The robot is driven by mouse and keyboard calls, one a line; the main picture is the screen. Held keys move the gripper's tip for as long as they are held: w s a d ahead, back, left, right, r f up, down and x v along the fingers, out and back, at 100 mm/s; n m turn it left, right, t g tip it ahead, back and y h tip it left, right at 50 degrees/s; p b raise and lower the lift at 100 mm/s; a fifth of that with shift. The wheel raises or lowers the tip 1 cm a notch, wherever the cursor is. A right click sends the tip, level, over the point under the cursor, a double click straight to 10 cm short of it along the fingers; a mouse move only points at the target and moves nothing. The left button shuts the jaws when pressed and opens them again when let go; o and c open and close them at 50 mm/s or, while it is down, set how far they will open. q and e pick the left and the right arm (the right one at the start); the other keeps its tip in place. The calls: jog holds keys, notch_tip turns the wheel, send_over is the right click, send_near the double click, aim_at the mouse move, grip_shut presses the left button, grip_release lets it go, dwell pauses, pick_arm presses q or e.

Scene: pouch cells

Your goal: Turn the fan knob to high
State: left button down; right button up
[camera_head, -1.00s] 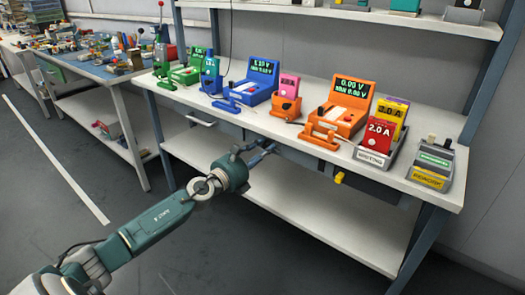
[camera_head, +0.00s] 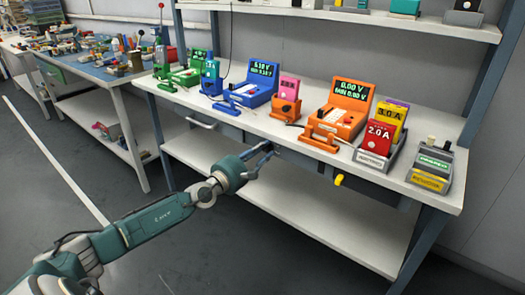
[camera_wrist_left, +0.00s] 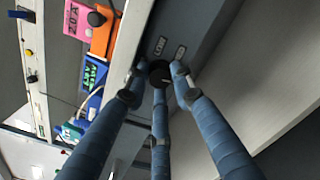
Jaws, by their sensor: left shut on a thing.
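The fan knob (camera_wrist_left: 160,72) is a small dark round knob on a grey panel under the bench's front edge, seen in the left wrist view. Two small pale labels sit beside it; one seems to read LOW. My left gripper (camera_head: 268,148) reaches the bench's front edge. In the left wrist view its blue fingers (camera_wrist_left: 163,80) are closed around the knob. The knob's pointer direction is too small to read. My right gripper is not in view.
The white bench (camera_head: 405,186) carries an orange meter (camera_head: 340,108), a blue meter (camera_head: 255,88), a pink block (camera_head: 287,90) and a grey-green box (camera_head: 433,167). A yellow knob (camera_head: 339,179) sits under the front edge, right of my gripper. A lower shelf (camera_head: 310,205) is empty.

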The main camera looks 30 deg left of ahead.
pick_arm(q)
jog(key=shift+f+m, duration=0.1)
jog(key=shift+m, duration=0.9)
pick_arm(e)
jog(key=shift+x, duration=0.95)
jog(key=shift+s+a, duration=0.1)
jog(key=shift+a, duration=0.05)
pick_arm(q)
jog(key=c, duration=1.5)
grip_release()
jog(key=shift+o, duration=0.2)
jog(key=s, duration=0.8)
jog(key=shift+a, duration=0.25)
